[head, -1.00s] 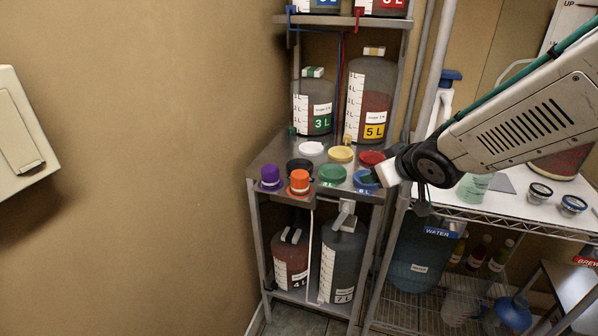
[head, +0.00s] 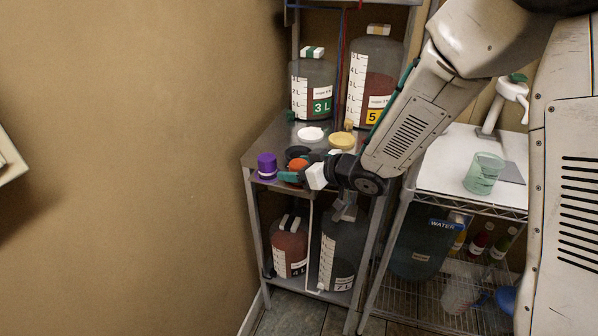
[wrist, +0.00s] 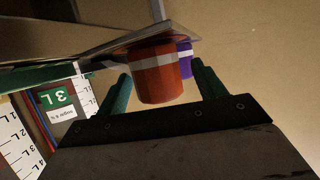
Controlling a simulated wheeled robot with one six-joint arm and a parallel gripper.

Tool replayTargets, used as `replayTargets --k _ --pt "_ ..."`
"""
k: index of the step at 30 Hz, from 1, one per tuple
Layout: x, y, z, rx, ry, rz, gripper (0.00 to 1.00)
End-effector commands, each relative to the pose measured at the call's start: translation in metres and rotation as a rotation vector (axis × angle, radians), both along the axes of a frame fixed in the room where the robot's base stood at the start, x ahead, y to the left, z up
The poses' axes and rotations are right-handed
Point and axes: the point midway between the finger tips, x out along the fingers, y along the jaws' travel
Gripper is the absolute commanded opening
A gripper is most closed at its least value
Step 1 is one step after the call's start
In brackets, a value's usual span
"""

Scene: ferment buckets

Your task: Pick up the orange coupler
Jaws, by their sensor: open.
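The orange coupler (wrist: 157,80) is a short cylinder with a pale band, at the front edge of the metal shelf. In the wrist view it sits between the two green fingers of my gripper (wrist: 160,88), with a gap on each side. In the head view the orange coupler (head: 298,164) is partly hidden by my gripper (head: 290,176), whose green finger shows in front of it. My gripper is open. The purple coupler (head: 267,167) stands just left of the orange one; part of it shows behind in the wrist view (wrist: 184,66).
White (head: 311,134) and yellow (head: 342,140) lids lie farther back on the shelf (head: 272,143). My arm hides the other lids. The 3 L jug (head: 313,92) and 5 L jug (head: 372,85) stand behind. A wire rack with a white top (head: 450,165) is at right.

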Motion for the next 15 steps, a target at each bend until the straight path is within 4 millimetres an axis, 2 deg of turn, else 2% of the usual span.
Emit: replayTargets --k 3,10,15 --pt "0.0088 0.0096 -0.0058 0.001 0.001 0.000 0.69" --pt "0.0106 0.0096 -0.0063 0.000 0.000 -0.003 0.69" --pt "0.0106 0.0095 -0.0063 0.000 0.000 -0.003 0.22"
